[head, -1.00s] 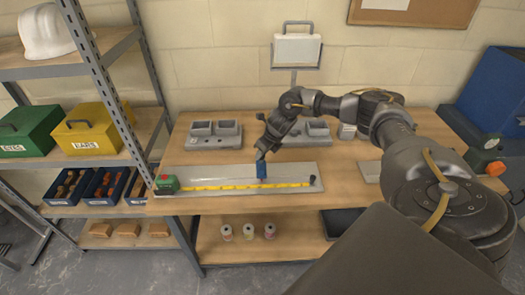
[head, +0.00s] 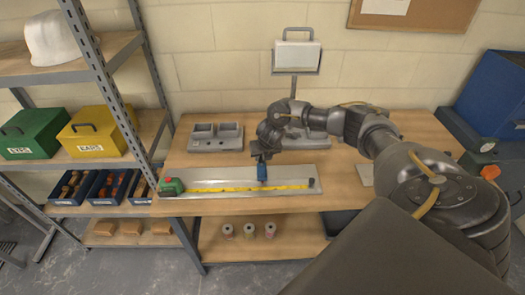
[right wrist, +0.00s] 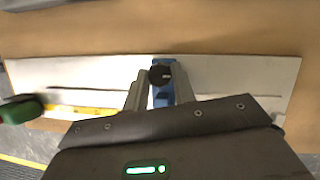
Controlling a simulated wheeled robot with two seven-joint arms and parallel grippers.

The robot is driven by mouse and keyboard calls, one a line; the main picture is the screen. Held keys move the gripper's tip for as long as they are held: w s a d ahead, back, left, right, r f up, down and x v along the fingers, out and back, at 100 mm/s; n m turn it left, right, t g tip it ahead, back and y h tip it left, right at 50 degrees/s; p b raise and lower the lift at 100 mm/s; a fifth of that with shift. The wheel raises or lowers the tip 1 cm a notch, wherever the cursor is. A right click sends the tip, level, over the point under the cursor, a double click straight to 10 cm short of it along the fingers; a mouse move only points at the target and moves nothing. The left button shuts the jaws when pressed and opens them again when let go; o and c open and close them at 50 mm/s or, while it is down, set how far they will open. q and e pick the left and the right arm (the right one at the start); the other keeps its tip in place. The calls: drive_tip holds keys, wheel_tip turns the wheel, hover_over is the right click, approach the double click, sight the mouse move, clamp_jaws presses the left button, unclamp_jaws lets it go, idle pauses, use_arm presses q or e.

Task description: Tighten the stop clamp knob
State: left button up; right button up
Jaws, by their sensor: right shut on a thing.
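The blue stop clamp (head: 262,172) stands on the grey metal rail plate (head: 215,175) on the bench, at the yellow tape scale (head: 225,188). In the right wrist view the clamp (right wrist: 159,97) lies between my fingers, with its round dark knob (right wrist: 160,76) at the fingertips. My right gripper (head: 261,158) comes down on the clamp from above. It also shows in the right wrist view (right wrist: 160,82), with its fingers on either side of the knob, shut on it. The clamp's underside is hidden. My left gripper is not in view.
A green tape-measure case (head: 171,186) sits at the plate's left end and a small dark stop (head: 312,183) at its right end. Grey double tubs (head: 216,137) stand behind. A metal shelf rack (head: 110,90) borders the bench on the left. The front bench strip is clear.

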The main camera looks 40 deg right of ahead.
idle(0.4)
drive_tip(key=o, duration=1)
drive_tip(key=b+v, duration=0.1)
drive_tip(key=v, duration=1)
drive_tip(key=shift+w, duration=0.1)
